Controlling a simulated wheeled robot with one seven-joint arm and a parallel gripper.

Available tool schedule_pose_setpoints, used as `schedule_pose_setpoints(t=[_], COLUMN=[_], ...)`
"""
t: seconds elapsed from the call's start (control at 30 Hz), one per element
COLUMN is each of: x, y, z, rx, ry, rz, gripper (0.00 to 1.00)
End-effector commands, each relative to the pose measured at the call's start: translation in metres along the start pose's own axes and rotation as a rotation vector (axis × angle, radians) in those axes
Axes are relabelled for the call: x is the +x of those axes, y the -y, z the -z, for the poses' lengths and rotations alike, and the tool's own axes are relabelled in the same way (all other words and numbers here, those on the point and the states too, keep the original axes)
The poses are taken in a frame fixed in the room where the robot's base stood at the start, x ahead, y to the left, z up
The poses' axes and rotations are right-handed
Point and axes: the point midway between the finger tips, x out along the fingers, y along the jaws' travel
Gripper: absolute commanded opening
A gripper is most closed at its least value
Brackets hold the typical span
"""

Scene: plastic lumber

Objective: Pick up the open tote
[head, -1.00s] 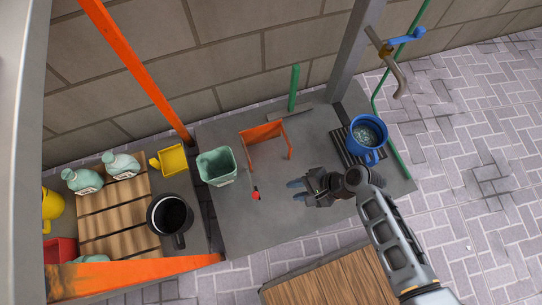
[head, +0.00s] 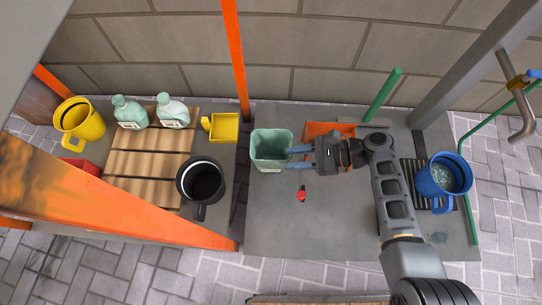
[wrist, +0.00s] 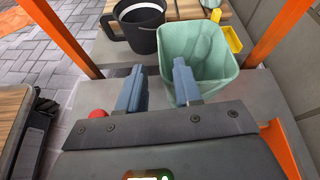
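The open tote (head: 258,158), a pale green square-topped container, stands upright on the grey surface. It looks empty. It also shows in the wrist view (wrist: 222,72), just beyond my fingers. My gripper (head: 290,157) is level with the tote's right side, its two blue fingers pointing left at it. In the wrist view my gripper (wrist: 157,75) is open with nothing between the fingers. The right finger overlaps the tote's near wall, and the left finger lies left of the tote. I cannot tell whether either touches it.
An orange frame (head: 318,129) stands behind my gripper. A small red object (head: 302,193) lies in front. A black mug (head: 201,182) and a yellow box (head: 224,127) are left of the tote, past an orange post (head: 236,60). A blue mug (head: 443,176) stands right.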

Motion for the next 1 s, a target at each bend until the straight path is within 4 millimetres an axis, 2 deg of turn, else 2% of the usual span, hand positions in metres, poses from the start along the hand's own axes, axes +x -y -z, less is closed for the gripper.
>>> schedule_pose_setpoints(t=[0.27,0.6,0.83,1.0], x=[0.016,0.059,0.06,0.06], y=[0.0,0.0,0.001,0.0], z=[0.002,0.003,0.001,0.001], rx=[-0.001,-0.002,-0.001,-0.001], ry=[-0.001,-0.001,-0.002,-0.002], rz=[0.0,-0.001,0.001,0.001], gripper=[0.34,0.34,0.34,0.2])
